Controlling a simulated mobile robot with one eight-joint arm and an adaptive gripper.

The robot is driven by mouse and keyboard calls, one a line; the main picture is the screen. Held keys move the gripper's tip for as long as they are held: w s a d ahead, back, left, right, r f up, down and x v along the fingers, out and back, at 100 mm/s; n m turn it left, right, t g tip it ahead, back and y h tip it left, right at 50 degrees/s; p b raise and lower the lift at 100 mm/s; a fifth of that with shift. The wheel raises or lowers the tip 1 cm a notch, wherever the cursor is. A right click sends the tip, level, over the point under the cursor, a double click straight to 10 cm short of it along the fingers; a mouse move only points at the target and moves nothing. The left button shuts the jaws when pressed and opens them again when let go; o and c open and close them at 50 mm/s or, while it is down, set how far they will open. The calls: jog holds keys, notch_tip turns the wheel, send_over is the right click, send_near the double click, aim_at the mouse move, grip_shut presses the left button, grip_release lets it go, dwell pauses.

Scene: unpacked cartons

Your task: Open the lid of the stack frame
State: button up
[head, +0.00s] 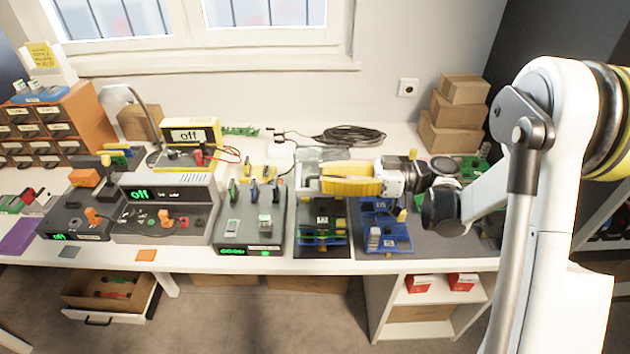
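My gripper (322,178), with yellow fingers, reaches in from the right and points left. It hangs over a small fixture with a clear, box-like upper part (310,156) and green, yellow and dark parts (323,222) lower down. This looks like the stack frame, but I cannot be sure. The clear part seems to be its lid; the fingers cover some of it, and I cannot tell whether they touch it or how far it is raised. The two fingers look close together, but the gap at their tips is not clear.
A blue fixture (388,238) stands just right, under my arm. A grey box with green digits (250,236) and a grey "off" unit (170,205) stand left. A black cable coil (348,136) lies behind. Cardboard boxes (455,128) are stacked back right. The front table strip is mostly clear.

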jog(key=shift+a, duration=1.25)
jog(key=shift+w, duration=0.1)
grip_shut()
